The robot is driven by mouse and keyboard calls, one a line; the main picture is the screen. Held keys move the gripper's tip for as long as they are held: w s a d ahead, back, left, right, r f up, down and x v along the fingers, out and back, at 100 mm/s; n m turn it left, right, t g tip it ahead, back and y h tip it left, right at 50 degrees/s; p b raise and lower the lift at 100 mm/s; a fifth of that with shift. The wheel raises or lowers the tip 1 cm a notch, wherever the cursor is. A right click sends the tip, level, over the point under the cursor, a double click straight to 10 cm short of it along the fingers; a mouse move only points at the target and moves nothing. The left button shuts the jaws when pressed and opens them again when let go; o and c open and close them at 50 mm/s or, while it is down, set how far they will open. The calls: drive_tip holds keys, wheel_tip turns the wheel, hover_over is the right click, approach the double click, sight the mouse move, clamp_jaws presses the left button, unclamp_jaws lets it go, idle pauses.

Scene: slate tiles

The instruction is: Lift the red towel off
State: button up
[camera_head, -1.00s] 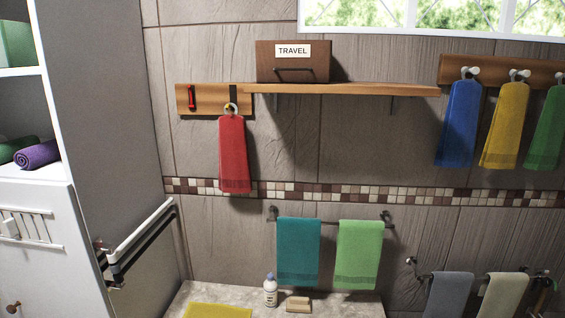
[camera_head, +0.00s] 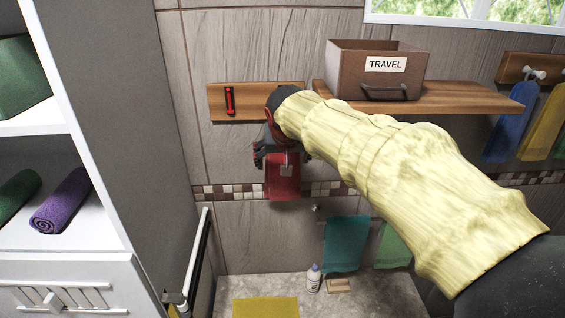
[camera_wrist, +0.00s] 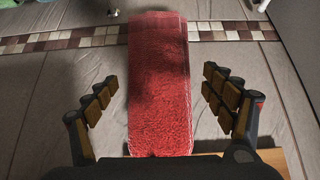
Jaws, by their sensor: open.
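The red towel (camera_head: 284,186) hangs against the tiled wall below a wooden board (camera_head: 222,102). Only its lower part shows in the head view; my gripper (camera_head: 277,152) and arm cover its upper part and its hook. In the wrist view the towel (camera_wrist: 159,85) runs down the middle of the picture. My gripper (camera_wrist: 161,84) is open, with one finger on each side of the towel and a visible gap on both sides. I cannot tell how near the fingers are to the towel in depth.
A wooden shelf (camera_head: 460,96) with a brown TRAVEL box (camera_head: 345,72) is close to my arm on the right. A red item (camera_head: 230,100) is on the board. A teal towel (camera_head: 345,245) and a counter with a bottle (camera_head: 314,278) are below. A white cabinet (camera_head: 90,240) stands left.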

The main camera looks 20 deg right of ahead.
drive_tip(key=p+x, duration=0.1)
drive_tip(key=x, duration=0.6)
drive_tip(key=shift+w+d, duration=0.25)
drive_tip(key=shift+w, duration=0.05)
drive_tip(key=shift+f, duration=0.15)
drive_tip(key=c, duration=0.4)
drive_tip(key=c, duration=1)
drive_tip(key=shift+o, duration=0.2)
drive_tip(key=shift+r, duration=0.85)
drive_tip(key=s+a+b, duration=0.1)
drive_tip(key=s+b, duration=0.1)
drive_tip(key=s, duration=0.7)
drive_tip(key=s+a+b, duration=0.2)
drive_tip(key=s, duration=0.6)
drive_tip(key=shift+s+a, duration=0.3)
drive_tip(key=shift+s, duration=0.05)
drive_tip(key=shift+f, duration=0.1)
